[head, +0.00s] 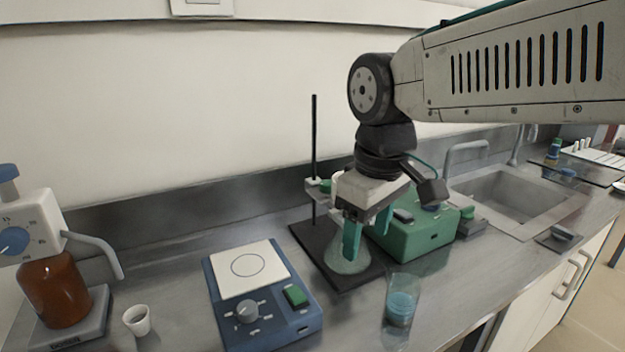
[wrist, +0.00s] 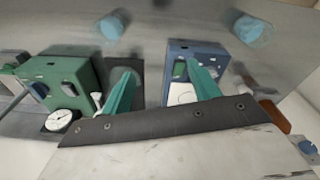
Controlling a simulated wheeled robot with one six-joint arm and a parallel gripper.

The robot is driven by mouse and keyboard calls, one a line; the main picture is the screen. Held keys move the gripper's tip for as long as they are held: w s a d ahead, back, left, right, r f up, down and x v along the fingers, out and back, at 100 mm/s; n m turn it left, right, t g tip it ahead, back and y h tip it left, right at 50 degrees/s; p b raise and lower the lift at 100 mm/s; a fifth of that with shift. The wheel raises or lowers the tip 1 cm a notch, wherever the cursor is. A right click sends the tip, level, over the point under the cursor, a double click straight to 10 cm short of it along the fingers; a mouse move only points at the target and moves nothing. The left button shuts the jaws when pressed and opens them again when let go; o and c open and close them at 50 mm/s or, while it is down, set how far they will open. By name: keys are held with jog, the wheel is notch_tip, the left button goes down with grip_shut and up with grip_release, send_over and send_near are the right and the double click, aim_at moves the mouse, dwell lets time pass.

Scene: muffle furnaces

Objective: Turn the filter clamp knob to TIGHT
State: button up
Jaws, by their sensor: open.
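A stand with a black rod (head: 314,150) and dark base plate (head: 305,240) is in the middle of the head view. A small grey clamp with a green part (head: 325,187) is on its rod; I cannot tell if this green part is the knob, and no TIGHT mark is readable. A clear conical flask (head: 347,258) stands on the base, below and partly behind my gripper. My gripper (head: 367,238) points down with its teal fingers apart over the flask area. In the wrist view my gripper (wrist: 160,75) is also open, with nothing seen between its fingers.
A green box (head: 428,238) stands close right of my gripper. A blue stirrer plate (head: 270,325) is left front, a beaker of blue liquid (head: 400,308) right front. An amber bottle (head: 52,290) and white cup (head: 137,320) are far left; a sink (head: 515,205) is right.

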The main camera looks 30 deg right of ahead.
jog(key=w+d+r+n, duration=0.2)
jog(key=w+r+n, duration=0.15)
jog(key=w, duration=0.55)
jog(key=n+g, duration=0.1)
jog(key=n, duration=1.2)
send_over(328, 182)
notch_tip(328, 182, down, 4)
jog(key=shift+s+a+r, duration=0.1)
jog(key=shift+s+a, duration=0.05)
jog(key=shift+f, duration=0.35)
notch_tip(328, 182, down, 7)
jog(key=shift+f, duration=0.15)
jog(key=c, duration=1)
